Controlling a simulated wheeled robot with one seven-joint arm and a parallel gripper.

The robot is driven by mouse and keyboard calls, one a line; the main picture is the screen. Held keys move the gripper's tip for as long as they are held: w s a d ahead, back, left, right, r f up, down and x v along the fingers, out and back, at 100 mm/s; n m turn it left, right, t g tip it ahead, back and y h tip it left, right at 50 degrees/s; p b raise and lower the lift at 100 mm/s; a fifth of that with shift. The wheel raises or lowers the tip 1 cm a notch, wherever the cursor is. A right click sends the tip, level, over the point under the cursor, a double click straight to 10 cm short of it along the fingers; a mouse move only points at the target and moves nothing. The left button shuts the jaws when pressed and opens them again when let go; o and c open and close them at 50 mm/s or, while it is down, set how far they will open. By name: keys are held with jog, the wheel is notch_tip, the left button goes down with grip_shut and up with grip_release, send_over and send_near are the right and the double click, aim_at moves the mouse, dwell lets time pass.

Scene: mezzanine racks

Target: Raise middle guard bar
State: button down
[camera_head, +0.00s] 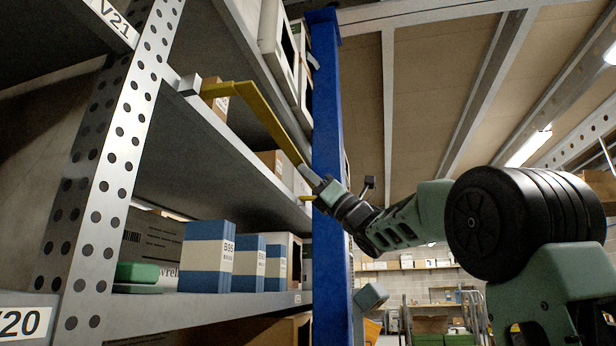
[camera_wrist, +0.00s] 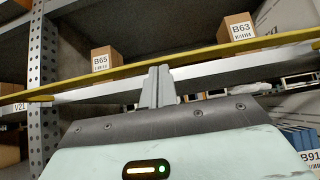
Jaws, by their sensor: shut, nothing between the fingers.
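The yellow guard bar (camera_head: 268,122) runs in front of the middle shelf. Its left end is at a grey bracket on the perforated upright, and it slopes down to the right in the head view. My gripper (camera_head: 308,173) is at the bar's right, lower end, by the blue post. In the wrist view the bar (camera_wrist: 105,73) crosses the whole picture. My gripper's fingers (camera_wrist: 159,74) are shut with nothing between them, and their tips overlap the bar's lower edge. I cannot tell whether they touch it.
A blue post (camera_head: 327,110) stands close behind my gripper. Blue boxes (camera_head: 208,257) and a green item (camera_head: 137,272) stand on the shelf below. Cartons B65 (camera_wrist: 107,61) and B63 (camera_wrist: 238,28) sit behind the bar. Open aisle lies to the right.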

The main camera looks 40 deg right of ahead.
jog(key=r+g+h+p, duration=0.2)
jog(key=r+g+p, duration=0.1)
jog(key=p, duration=0.1)
jog(key=w+r+g+h+p, duration=0.1)
jog(key=r+g+h+p, duration=0.1)
jog(key=r+g+p, duration=0.1)
jog(key=a+r+g+h+p, duration=0.1)
jog(key=r+g+h+p, duration=0.2)
jog(key=r+p, duration=0.2)
jog(key=shift+w+p, duration=0.2)
jog(key=shift+p, duration=1.05)
jog(key=shift+w+a+r+p, duration=0.7)
jog(key=shift+w+r+p, duration=0.1)
jog(key=shift+p, duration=0.15)
jog(key=shift+w+a+r+p, duration=0.4)
jog(key=shift+w+a, duration=0.15)
jog(key=shift+w, duration=0.15)
jog(key=shift+w+a+r+p, duration=0.25)
jog(key=shift+w+a+r, duration=0.2)
jog(key=shift+w, duration=0.2)
jog(key=shift+a, duration=0.1)
jog(key=shift+f, duration=0.1)
